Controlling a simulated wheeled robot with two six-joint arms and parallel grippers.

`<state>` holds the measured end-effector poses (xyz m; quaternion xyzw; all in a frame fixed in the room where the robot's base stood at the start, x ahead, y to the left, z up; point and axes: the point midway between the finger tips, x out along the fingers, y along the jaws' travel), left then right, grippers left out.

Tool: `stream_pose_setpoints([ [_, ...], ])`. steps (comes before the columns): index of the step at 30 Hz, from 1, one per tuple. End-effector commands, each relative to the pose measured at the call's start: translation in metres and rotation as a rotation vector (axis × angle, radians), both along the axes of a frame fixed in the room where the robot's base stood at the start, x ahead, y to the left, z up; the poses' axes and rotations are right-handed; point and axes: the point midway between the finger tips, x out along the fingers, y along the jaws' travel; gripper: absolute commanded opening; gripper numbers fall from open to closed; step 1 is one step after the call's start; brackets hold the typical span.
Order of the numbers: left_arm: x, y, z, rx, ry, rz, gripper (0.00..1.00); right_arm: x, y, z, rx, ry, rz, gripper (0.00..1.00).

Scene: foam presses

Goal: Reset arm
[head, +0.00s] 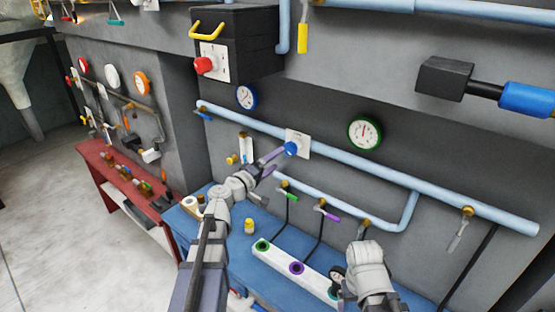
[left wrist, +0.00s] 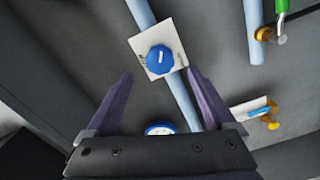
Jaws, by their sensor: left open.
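My left gripper (head: 273,161) is open and empty, reaching toward the wall in the head view. Its two purple-grey fingers stand wide apart in the left wrist view (left wrist: 160,80). A blue knob (head: 290,148) on a white plate (head: 303,143) is just past the fingertips. In the left wrist view the blue knob (left wrist: 160,59) lies ahead of the gap between the fingers, with nothing gripping it. My right arm shows at the lower right of the head view, but I cannot make out its gripper's fingers.
A light blue pipe (head: 440,200) runs along the wall by the plate. A green gauge (head: 364,133) and a blue gauge (head: 246,97) hang above. Green (head: 289,195) and purple (head: 327,214) valve handles sit below, over a white socket strip (head: 280,261) on the blue bench.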

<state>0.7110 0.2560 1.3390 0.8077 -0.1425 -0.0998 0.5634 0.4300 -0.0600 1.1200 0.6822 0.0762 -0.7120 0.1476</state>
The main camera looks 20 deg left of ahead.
Motion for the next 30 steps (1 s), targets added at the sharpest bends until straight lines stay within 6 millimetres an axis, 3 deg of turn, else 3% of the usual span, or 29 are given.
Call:
stream_pose_setpoints([
  [11,0.010,-0.002,0.000,0.000,0.000,0.000,0.89,0.000,0.000,0.000,0.000,0.000,0.000,0.86],
  [24,0.067,-0.022,0.000,-0.001,0.000,0.001,0.89,0.000,0.000,0.000,0.000,0.000,0.000,0.86],
  [30,0.075,-0.027,0.001,-0.016,0.006,0.001,0.89,0.000,0.000,0.000,0.000,0.000,0.000,0.86],
])
